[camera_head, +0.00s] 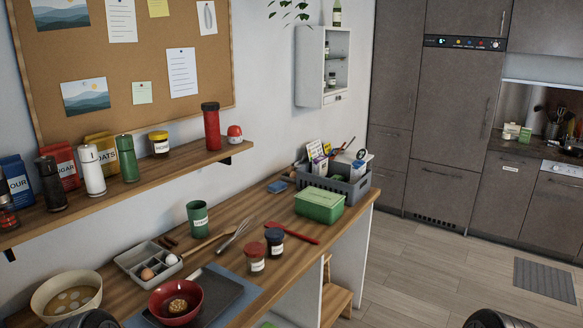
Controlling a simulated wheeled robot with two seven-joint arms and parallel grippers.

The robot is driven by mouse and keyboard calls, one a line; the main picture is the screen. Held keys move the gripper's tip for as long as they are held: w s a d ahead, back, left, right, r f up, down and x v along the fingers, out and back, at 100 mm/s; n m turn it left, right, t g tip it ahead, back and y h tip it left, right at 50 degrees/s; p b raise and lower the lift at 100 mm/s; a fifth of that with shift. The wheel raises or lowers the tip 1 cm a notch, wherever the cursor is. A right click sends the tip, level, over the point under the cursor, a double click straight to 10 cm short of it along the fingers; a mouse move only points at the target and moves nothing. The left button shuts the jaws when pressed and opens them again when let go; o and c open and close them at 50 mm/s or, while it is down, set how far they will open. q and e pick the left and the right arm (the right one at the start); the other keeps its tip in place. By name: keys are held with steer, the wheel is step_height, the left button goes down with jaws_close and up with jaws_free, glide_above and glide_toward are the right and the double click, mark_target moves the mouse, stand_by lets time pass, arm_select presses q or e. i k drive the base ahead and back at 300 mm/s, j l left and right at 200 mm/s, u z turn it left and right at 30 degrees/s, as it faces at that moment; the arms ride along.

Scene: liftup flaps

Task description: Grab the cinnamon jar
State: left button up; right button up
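Two small labelled jars stand upright on the wooden counter. The red-lidded jar (256,259) is nearer, and the dark-blue-lidded jar (274,244) stands just behind it to the right. Their labels are too small to read, so I cannot tell which, if either, is the cinnamon jar. Both stand free of any gripper. Dark rounded parts, probably of my own arms, show at the bottom edge on the left and right. No gripper fingers show.
A whisk (236,236), a red utensil (292,232) and a green cup (198,217) lie or stand near the jars. A green box (319,205) and grey crate (350,187) are farther back. A red bowl (176,302) is in front. The wall shelf (140,182) overhangs the left.

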mark_target(255, 267)
steer(key=i+l+u, duration=0.1)
steer(key=i+l, duration=0.4)
steer(key=l, duration=0.15)
steer(key=i+l+u, duration=0.25)
steer(key=i+l, duration=0.2)
steer(key=l, duration=0.3)
steer(key=i+l+u, duration=0.1)
steer(key=l, duration=0.3)
steer(key=i+l, duration=0.3)
steer(key=i+l+u, duration=0.15)
steer(key=l, duration=0.35)
